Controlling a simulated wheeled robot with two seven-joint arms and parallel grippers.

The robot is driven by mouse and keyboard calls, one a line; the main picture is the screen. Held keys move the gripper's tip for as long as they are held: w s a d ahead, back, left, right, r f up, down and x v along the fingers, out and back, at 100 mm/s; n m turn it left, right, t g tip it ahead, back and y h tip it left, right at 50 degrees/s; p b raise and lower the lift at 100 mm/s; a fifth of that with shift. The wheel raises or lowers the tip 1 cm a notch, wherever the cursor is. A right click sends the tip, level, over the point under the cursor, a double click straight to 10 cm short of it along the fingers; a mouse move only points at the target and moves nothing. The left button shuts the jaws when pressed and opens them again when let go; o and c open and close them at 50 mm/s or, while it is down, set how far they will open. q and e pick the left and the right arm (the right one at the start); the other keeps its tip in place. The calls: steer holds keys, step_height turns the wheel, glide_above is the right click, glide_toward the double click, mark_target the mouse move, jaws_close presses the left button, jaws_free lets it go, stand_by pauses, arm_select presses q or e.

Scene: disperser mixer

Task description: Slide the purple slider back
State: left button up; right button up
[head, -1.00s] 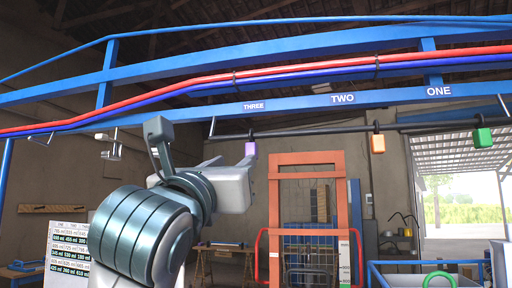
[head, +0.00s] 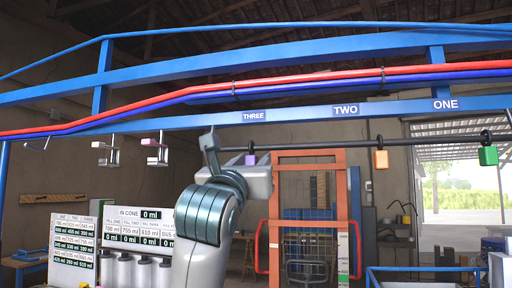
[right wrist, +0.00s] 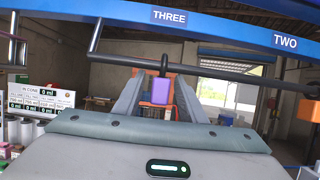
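The purple slider (head: 251,159) hangs from the dark rail below the sign THREE. In the right wrist view the purple slider (right wrist: 162,90) shows in the gap between my two fingers. My right gripper (head: 252,164) is raised at the rail, right by the slider. Its fingers are apart in the right wrist view (right wrist: 160,100), one on each side of the slider. I cannot tell if either finger touches it. In the head view the palm and arm hide part of the fingers. My left gripper is not in view.
An orange slider (head: 381,159) hangs under TWO and a green slider (head: 488,155) under ONE. The dark rail (head: 320,147) runs below the blue beam (head: 300,113). Display panels (head: 140,228) stand at lower left. An orange frame (head: 310,156) stands behind.

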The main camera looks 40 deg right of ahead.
mark_target(256, 157)
steer(key=shift+p+x, duration=0.65)
steer(key=shift+x, duration=1.05)
jaws_close()
